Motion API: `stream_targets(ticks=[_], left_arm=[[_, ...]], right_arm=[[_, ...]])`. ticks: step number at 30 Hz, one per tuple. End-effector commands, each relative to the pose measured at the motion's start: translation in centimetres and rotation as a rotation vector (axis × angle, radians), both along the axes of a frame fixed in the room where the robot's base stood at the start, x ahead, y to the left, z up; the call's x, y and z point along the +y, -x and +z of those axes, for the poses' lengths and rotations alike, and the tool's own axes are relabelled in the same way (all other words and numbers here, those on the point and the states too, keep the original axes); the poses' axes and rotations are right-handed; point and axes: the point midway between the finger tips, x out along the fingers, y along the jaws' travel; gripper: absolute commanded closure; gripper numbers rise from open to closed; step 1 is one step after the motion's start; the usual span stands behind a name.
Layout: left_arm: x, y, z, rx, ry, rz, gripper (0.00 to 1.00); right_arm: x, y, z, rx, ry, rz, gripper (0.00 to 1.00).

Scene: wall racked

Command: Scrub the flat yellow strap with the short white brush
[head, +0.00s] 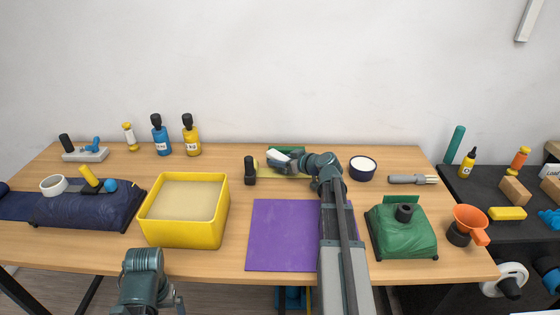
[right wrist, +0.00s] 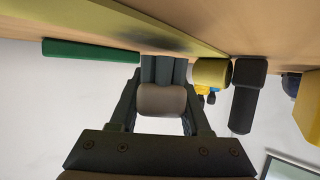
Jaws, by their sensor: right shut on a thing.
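The short white brush (head: 277,156) is in my right gripper (head: 290,162) at the back middle of the wooden table, low over the flat yellow strap (head: 266,171). The strap lies flat, partly hidden by my gripper and arm. In the right wrist view my right gripper (right wrist: 162,110) is shut on a rounded grey-brown piece, seemingly the brush in shadow. The strap (right wrist: 130,24) runs along the top there, with a dark shadow on it. Whether the brush touches the strap is unclear. My left arm shows at the bottom left; its gripper cannot be made out.
A green bar (head: 287,149) lies right behind the strap. A black upright object (head: 250,171) stands just left of it, and a dark-rimmed white bowl (head: 362,168) to the right. A purple mat (head: 283,236) lies clear in front. A yellow bin (head: 184,230) stands left.

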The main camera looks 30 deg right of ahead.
Motion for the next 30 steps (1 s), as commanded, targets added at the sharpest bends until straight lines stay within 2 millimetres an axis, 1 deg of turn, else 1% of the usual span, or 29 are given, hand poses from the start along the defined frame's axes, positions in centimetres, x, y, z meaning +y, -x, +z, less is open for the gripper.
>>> stream_targets(ticks=[9,14,30], left_arm=[[0.0,0.0,-0.7,0.0,0.0,0.0,0.0],[0.0,0.0,-0.6,0.0,0.0,0.0,0.0],[0.0,0.0,-0.4,0.0,0.0,0.0,0.0]], right_arm=[[0.0,0.0,-0.7,0.0,0.0,0.0,1.0],[0.1,0.2,-0.6,0.0,0.0,0.0,1.0],[2.1,3.5,-0.4,0.0,-0.001,0.0,1.0]])
